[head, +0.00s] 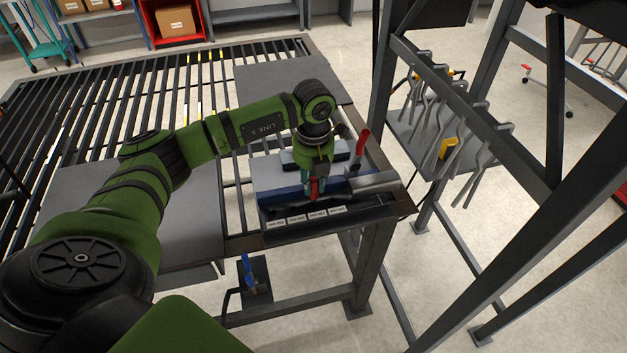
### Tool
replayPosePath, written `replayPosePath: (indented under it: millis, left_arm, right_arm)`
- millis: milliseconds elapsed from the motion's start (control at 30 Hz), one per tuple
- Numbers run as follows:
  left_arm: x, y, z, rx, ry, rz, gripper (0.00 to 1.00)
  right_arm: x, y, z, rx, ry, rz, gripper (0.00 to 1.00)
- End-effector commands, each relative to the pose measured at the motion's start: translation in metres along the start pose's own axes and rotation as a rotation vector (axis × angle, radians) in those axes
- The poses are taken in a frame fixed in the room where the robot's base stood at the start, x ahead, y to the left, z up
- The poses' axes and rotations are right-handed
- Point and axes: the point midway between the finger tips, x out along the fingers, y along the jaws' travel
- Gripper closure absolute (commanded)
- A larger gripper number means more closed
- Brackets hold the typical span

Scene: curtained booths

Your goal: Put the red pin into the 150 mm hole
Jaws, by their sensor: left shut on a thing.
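My left gripper (316,184) points down over a fixture (278,201) at the right end of the table. It is shut on the red pin (314,190), which shows between its teal fingertips. The pin's lower end is hidden, so I cannot tell whether it is in a hole. The fixture's front edge carries a row of small white labels (308,216), too small to read, and I cannot make out the 150 mm hole. My right gripper is not in view.
A red handle (362,143) stands upright just right of my gripper. A steel frame with hanging clamps (447,150) stands to the right. Grey plates (185,205) lie on the slatted table. A blue-handled item (249,272) sits below the table's front edge.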

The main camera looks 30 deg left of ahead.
Motion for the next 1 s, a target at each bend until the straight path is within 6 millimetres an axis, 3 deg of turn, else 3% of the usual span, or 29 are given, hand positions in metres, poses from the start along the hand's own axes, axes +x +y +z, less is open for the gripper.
replayPosePath:
  millis: [867,900,967,1000]
  left_arm:
    - [0.024,0.000,0.000,0.000,0.000,0.000,1.00]
    - [0.023,0.000,0.000,0.000,0.000,0.000,0.69]
    - [0.023,0.000,0.000,0.000,0.000,0.000,0.49]
    - [0.023,0.000,0.000,0.000,0.000,0.000,0.49]
  right_arm:
    - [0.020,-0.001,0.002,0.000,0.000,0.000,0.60]
    - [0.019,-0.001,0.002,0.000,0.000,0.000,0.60]
    - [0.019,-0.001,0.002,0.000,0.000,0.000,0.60]
    - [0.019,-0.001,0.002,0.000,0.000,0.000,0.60]
